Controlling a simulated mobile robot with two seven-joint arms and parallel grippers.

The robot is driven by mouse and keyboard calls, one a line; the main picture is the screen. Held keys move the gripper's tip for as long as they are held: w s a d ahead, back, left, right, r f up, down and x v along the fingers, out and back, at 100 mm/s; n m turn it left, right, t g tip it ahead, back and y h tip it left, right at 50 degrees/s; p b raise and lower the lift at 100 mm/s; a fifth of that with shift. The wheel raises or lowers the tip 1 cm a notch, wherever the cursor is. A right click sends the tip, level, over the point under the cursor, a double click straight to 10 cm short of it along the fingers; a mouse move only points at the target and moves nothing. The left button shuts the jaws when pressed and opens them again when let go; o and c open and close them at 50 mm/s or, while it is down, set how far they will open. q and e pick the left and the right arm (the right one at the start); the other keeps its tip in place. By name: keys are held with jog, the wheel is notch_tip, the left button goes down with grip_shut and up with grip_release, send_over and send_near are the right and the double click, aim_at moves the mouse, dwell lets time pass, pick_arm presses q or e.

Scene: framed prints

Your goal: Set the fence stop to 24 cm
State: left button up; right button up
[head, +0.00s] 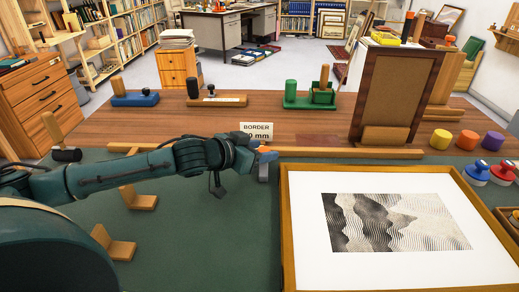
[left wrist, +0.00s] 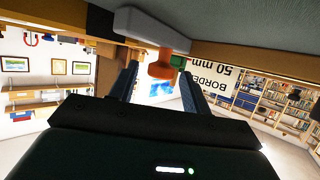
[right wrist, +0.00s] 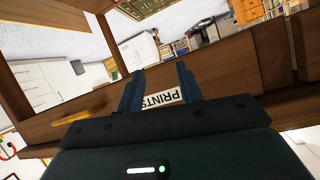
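A wooden fence rail (head: 350,153) runs along the green bench mat. A grey block (head: 263,172), which looks like the fence stop, sits at the rail below the sign. In the left wrist view the grey block (left wrist: 150,29) carries an orange knob (left wrist: 165,65). My left gripper (head: 264,152) is at the block, partly hiding it. Its fingers (left wrist: 158,85) are apart, with the knob showing between their tips; contact cannot be told. No scale is readable. My right gripper (right wrist: 158,88) is open and empty, outside the head view.
A "BORDER 50 mm" sign (head: 256,132) stands behind the rail. A framed print (head: 288,240) lies right of the block, and an upright frame (head: 395,95) stands behind it. Wooden corner blocks (head: 122,248) lie at left. The mat between is clear.

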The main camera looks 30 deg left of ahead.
pick_arm(q)
grip_shut()
pick_arm(e)
jog(key=shift+s, duration=0.15)
